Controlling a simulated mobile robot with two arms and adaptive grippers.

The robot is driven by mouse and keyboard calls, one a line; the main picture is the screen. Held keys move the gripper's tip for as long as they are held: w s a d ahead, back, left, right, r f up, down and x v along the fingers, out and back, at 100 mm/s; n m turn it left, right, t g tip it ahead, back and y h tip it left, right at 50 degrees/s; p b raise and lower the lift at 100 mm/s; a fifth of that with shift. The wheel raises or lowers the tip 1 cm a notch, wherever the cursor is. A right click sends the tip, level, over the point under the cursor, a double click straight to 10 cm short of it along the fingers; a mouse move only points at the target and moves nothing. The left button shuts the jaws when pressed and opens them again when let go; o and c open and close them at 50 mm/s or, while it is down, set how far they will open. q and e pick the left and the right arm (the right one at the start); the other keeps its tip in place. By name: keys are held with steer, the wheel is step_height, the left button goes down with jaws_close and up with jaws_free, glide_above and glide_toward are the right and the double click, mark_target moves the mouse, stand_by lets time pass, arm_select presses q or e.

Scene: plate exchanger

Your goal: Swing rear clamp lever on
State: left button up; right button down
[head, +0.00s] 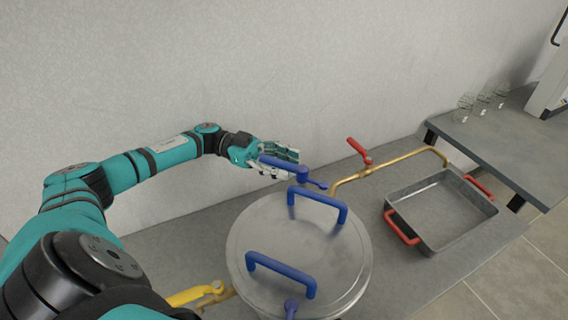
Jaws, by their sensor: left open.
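A blue clamp lever (283,166) sits at the back of a round metal plate exchanger (300,238), with its long end toward the left. My left gripper (286,162) is open at the lever, with its fingers close around or beside the long end. I cannot tell whether they touch it. Two blue handles, a rear one (318,200) and a front one (281,270), stand on the lid. Another blue lever (291,307) shows at the front edge, partly cut off. My right gripper is not in view.
A brass pipe with a red valve lever (360,151) runs behind the exchanger to the right. A metal tray (440,243) with red handles lies on the bench at right. A yellow valve handle (196,293) is at front left. Glasses (465,107) stand on a higher shelf at far right.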

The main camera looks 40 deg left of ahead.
mark_target(284, 161)
arm_select(q)
steer(key=shift+r, duration=0.15)
step_height(284, 161, up, 10)
steer(key=shift+f, duration=0.1)
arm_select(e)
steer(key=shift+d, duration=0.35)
